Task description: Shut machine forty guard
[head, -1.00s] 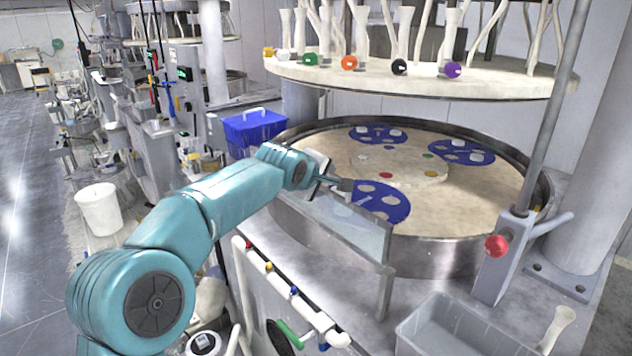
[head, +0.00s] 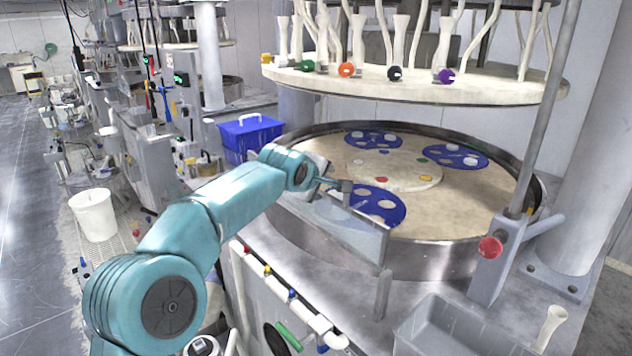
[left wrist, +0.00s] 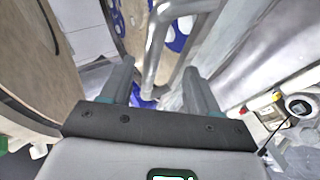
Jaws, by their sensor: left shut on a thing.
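The guard (head: 362,238) is a clear, framed panel standing upright along the front-left rim of the large round polishing machine (head: 440,262). My left gripper (head: 341,187) is at the guard's top edge, near its left end. In the left wrist view my left gripper (left wrist: 157,92) has a bare metal bar (left wrist: 153,60) between its fingers, and it is shut on this bar, which looks like the guard's rail. The exact contact is hard to see. My right gripper is in neither view.
A round upper plate (head: 420,88) with coloured knobs hangs over the platen. A post with a red knob (head: 490,247) stands at the right. A grey bin (head: 455,335) is at the front right, a blue box (head: 250,135) behind my arm, a white bucket (head: 93,215) at the left.

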